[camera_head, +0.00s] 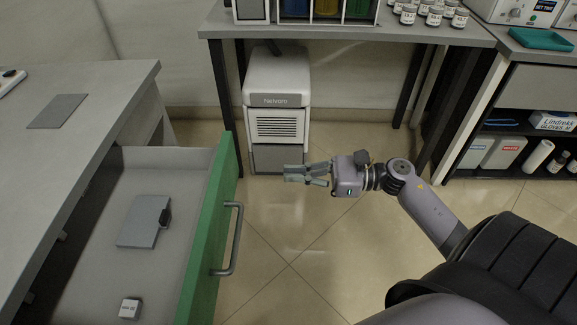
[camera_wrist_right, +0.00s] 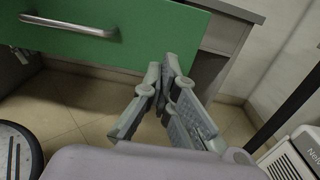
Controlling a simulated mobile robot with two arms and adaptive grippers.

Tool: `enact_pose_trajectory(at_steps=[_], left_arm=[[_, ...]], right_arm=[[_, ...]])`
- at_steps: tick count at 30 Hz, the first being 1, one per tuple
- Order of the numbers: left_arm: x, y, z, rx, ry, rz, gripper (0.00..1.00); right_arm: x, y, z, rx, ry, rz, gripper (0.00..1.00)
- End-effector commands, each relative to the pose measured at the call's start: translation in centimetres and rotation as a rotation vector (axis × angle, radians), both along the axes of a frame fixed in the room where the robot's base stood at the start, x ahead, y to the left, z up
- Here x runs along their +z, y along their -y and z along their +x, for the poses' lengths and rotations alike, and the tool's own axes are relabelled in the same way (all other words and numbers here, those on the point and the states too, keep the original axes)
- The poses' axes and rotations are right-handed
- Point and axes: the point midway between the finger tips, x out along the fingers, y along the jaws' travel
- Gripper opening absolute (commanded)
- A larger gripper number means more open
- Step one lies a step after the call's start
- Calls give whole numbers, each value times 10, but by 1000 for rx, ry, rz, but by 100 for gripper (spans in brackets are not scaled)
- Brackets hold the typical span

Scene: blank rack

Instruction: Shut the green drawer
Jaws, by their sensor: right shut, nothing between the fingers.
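The green drawer (camera_head: 208,236) stands pulled out from the grey counter at the left in the head view. Its front carries a grey bar handle (camera_head: 234,240). In the right wrist view the green front (camera_wrist_right: 150,40) fills the top, with the handle (camera_wrist_right: 68,25) at upper left. My right gripper (camera_head: 290,176) is shut and empty, to the right of the drawer front and apart from it in the head view, beyond the handle. In the wrist view its fingertips (camera_wrist_right: 170,70) overlap the lower right part of the front; contact cannot be told. My left gripper is not in view.
A grey flat case (camera_head: 138,235) and a small white-labelled box (camera_head: 130,308) lie inside the drawer. A white floor unit (camera_head: 277,100) stands under the back bench (camera_head: 350,30). Shelves with bottles and boxes are at the right. The tiled floor (camera_head: 290,235) beside the drawer is clear.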

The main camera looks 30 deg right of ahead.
Motion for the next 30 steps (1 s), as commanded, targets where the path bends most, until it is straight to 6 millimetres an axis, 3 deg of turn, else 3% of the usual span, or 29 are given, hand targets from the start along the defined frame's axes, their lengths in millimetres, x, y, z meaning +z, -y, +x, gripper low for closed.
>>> enact_pose_trajectory(at_steps=[9, 15, 30], left_arm=[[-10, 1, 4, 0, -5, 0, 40], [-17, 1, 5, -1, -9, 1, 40], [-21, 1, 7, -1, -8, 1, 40]], right_arm=[[2, -58, 39, -1, 2, 6, 0], [1, -82, 56, -2, -1, 6, 0], [0, -92, 63, -2, -4, 5, 0]])
